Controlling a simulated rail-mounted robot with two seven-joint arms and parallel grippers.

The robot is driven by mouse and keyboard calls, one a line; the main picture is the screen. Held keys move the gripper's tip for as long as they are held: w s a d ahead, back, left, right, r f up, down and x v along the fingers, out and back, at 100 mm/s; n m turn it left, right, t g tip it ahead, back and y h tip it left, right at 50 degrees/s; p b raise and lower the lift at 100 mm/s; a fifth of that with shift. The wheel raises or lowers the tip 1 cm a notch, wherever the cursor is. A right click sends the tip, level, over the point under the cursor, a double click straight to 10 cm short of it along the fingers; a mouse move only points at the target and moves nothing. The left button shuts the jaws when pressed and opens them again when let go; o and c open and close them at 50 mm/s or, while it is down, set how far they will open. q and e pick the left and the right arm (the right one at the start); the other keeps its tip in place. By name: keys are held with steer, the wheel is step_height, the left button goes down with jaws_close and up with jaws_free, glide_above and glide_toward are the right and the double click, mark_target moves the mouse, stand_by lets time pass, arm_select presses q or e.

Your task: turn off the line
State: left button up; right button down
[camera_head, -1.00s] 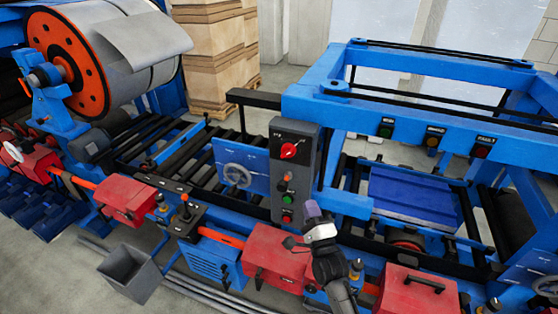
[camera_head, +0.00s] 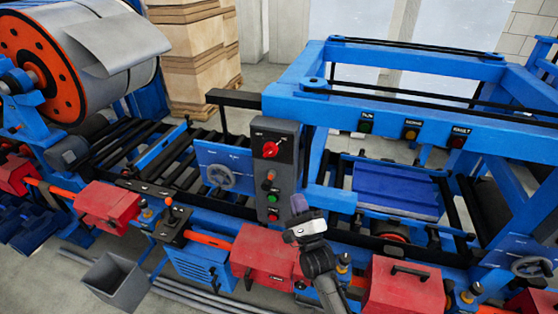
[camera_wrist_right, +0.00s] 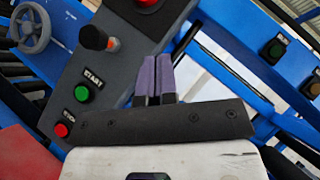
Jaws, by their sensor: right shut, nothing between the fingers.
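The grey control box (camera_head: 284,170) stands upright in the middle of the head view. It has a red rotary switch (camera_head: 270,149) on top, an orange lamp or knob, a green button and a red button (camera_head: 273,217) at the bottom. In the wrist view the green button (camera_wrist_right: 82,95) is labelled START and the red button (camera_wrist_right: 62,130) sits below it with a blurred label. My right gripper (camera_head: 299,203) is shut and empty, just right of the box's lower part. Its purple fingertips (camera_wrist_right: 159,66) show together, apart from the buttons. My left gripper is not in view.
A blue frame (camera_head: 400,110) with several small buttons stands at the right. Red boxes (camera_head: 404,287) and a lever (camera_head: 169,218) line the machine's front. A grey bin (camera_head: 116,281) stands on the floor at lower left. A handwheel (camera_head: 221,176) is left of the box.

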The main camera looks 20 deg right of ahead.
steer(key=p, duration=0.2)
glide_toward(275, 150)
steer(key=w+d, duration=0.3)
steer(key=w, duration=0.1)
steer(key=shift+w+a+r+p, duration=0.35)
steer(key=shift+w+r+p, duration=0.1)
steer(key=shift+r, duration=0.15)
steer(key=shift+w+a+r+p, duration=0.3)
steer(key=shift+a+r+p, duration=0.1)
steer(key=shift+r, duration=0.15)
steer(key=shift+w+a+r, duration=0.35)
steer(key=shift+r, duration=0.05)
